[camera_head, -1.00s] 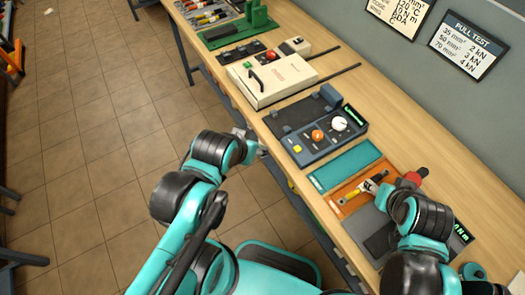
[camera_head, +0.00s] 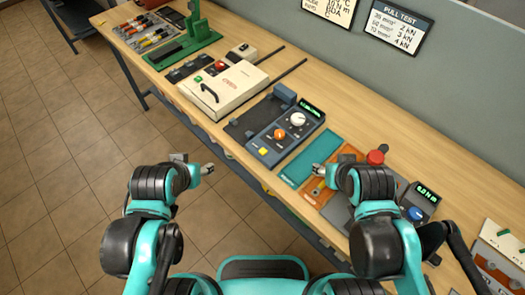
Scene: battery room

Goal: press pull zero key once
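A dark blue instrument (camera_head: 283,131) on the bench has a green-lit display, a white knob (camera_head: 298,119), an orange button (camera_head: 280,134) and a yellow key (camera_head: 263,151). A second unit with a green display (camera_head: 427,191) and a blue button (camera_head: 415,213) stands at the right. I cannot read which key is the pull zero key. My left gripper (camera_head: 208,169) is off the bench's front edge, left of the yellow key and apart from it. My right gripper (camera_head: 319,170) is over the teal and orange tray area. The finger gaps are too small to judge.
A teal panel (camera_head: 309,160) and an orange tray (camera_head: 312,190) lie right of the dark blue instrument. A red knob (camera_head: 376,157) stands behind my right arm. A cream case (camera_head: 224,89) and a green tool (camera_head: 187,36) stand farther left. A wall sign reads PULL TEST (camera_head: 398,25).

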